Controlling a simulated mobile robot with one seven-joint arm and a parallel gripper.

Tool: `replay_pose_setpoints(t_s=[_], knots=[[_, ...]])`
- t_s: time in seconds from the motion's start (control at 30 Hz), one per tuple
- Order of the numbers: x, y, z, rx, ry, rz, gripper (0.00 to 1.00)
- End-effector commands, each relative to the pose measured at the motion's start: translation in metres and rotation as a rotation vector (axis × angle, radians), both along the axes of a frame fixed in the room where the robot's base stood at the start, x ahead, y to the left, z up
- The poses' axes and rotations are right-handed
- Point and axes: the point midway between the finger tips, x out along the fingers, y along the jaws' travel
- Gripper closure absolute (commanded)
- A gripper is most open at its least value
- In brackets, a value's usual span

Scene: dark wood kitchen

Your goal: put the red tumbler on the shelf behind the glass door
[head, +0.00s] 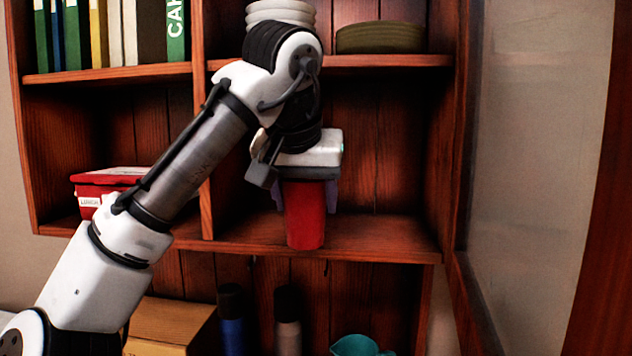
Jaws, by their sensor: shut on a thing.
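The red tumbler (305,218) is upright at the right-hand compartment of the middle shelf (375,240). My gripper (305,192) is shut on its upper part from above, one finger on each side. The tumbler's base is at the level of the shelf board near its front; I cannot tell whether it touches. The tumbler's rim is hidden by my gripper. The glass door (540,150) stands open at the right, with its wooden frame toward me.
A red and white lunch box (95,185) is in the left compartment, past an upright divider (205,205). Books (110,35), white bowls (282,12) and green plates (380,37) stand above. Bottles (288,325), a box (170,325) and a teal item (358,346) are below. Shelf room right of the tumbler is clear.

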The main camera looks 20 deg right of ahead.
Motion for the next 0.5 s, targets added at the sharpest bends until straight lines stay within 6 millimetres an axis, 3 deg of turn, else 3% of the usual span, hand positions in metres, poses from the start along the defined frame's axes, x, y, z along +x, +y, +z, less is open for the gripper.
replay_pose_setpoints(t_s=[0.1,0.37,0.5], knots=[[0.022,-0.011,0.002,-0.002,0.003,-0.002,0.64],[0.045,-0.02,0.002,0.0,0.001,-0.001,0.64],[0.067,-0.031,0.004,0.0,0.001,0.001,0.64]])
